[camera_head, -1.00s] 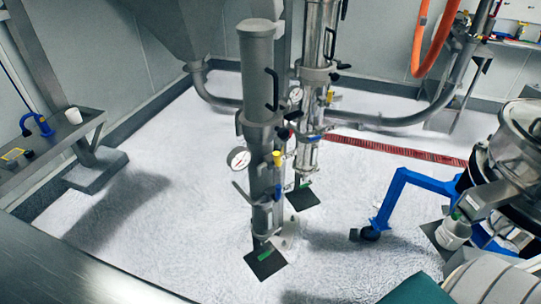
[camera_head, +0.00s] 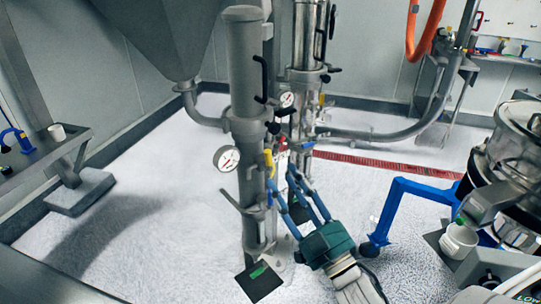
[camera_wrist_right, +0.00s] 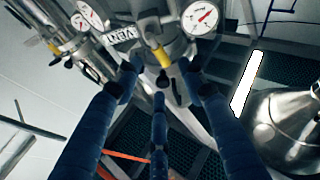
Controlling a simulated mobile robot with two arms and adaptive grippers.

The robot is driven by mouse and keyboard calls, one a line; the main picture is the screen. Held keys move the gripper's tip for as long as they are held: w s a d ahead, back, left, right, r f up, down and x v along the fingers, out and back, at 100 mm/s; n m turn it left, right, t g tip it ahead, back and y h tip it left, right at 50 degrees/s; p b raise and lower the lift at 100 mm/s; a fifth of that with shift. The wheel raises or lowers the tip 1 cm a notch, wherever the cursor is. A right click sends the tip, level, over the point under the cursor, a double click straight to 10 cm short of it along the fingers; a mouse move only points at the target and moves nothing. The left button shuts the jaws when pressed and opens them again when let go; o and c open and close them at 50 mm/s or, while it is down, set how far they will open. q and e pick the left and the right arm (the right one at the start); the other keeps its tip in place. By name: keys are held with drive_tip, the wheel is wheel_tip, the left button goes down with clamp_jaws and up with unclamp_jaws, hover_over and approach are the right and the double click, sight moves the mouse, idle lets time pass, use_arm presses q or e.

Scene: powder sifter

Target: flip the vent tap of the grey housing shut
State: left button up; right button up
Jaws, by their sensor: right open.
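The grey housing (camera_head: 246,85) is a tall upright cylinder with a dial gauge on its left side. Its vent tap (camera_head: 268,160) shows as a small yellow handle low on its right side. In the right wrist view the yellow handle (camera_wrist_right: 158,52) lies ahead, between the fingers. My right gripper (camera_head: 282,180) is open, its blue fingers reaching up and left towards the tap. In the right wrist view the open fingertips (camera_wrist_right: 160,80) are spread around the handle's lower end; whether they touch it I cannot tell. My left gripper is out of view.
A second, similar housing (camera_head: 307,55) stands just behind, with its own gauge. A blue wheeled frame (camera_head: 400,205) and steel vessel (camera_head: 515,160) stand at right. A dark floor plate (camera_head: 259,282) lies below the housing.

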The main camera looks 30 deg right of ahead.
sight(270, 156)
drive_tip(key=p+x, duration=0.2)
drive_tip(key=x, duration=0.6)
drive_tip(key=shift+w, duration=0.25)
